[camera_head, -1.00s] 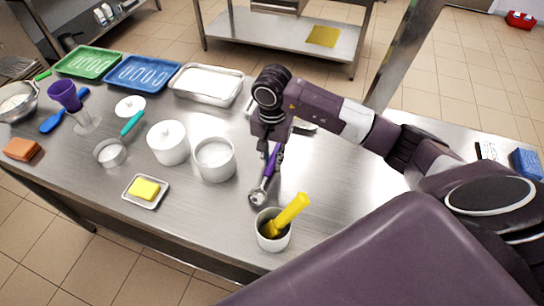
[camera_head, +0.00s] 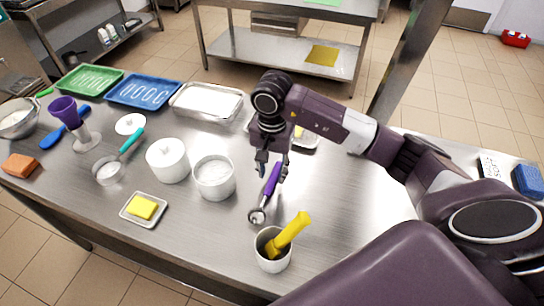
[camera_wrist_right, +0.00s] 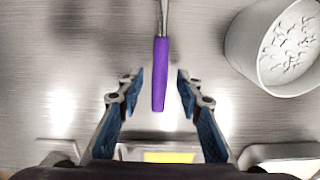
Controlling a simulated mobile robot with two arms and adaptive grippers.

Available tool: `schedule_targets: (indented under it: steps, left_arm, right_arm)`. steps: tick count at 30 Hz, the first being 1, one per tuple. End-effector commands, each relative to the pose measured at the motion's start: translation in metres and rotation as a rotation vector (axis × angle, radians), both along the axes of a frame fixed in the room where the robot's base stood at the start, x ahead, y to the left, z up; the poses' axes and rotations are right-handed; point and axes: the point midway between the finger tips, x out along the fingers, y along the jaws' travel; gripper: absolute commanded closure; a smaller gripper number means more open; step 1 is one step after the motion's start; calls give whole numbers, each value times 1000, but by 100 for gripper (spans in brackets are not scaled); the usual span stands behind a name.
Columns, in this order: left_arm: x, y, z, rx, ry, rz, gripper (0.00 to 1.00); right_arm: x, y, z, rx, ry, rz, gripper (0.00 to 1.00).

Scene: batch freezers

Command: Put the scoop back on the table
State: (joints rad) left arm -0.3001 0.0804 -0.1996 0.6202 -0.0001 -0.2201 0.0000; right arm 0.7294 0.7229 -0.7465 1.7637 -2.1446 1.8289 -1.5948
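The scoop, with a purple handle (camera_head: 272,180) and a small metal head, appears to lie on the steel table (camera_head: 330,215) between the white tub and the cup with the yellow pestle. Its purple handle also shows in the right wrist view (camera_wrist_right: 160,75), pointing down between the fingers. My right gripper (camera_head: 272,172) is over the handle end. In the wrist view its two blue-padded fingers (camera_wrist_right: 158,80) are spread, with a clear gap on both sides of the handle. My left gripper is not in view.
A white tub of powder (camera_head: 214,177) stands close left of the scoop. A cup (camera_head: 272,262) with a yellow pestle stands just in front. A lidded white pot (camera_head: 167,160) and a butter dish (camera_head: 143,209) are further left. The table right of the scoop is clear.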

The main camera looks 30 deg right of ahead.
Motion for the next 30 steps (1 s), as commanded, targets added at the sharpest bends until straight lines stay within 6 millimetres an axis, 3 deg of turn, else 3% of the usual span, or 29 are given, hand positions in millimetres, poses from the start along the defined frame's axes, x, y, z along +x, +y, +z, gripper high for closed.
schedule_targets:
  steps: [6,12,18,30]
  left_arm:
    - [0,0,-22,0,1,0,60]
    - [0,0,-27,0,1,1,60]
    - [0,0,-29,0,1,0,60]
    - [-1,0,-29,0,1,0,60]
  right_arm:
    - [1,0,47,-1,-8,1,67]
    - [1,0,80,-1,-3,0,67]
    - [0,0,92,-1,-1,-1,67]
    - [0,0,93,0,0,-1,67]
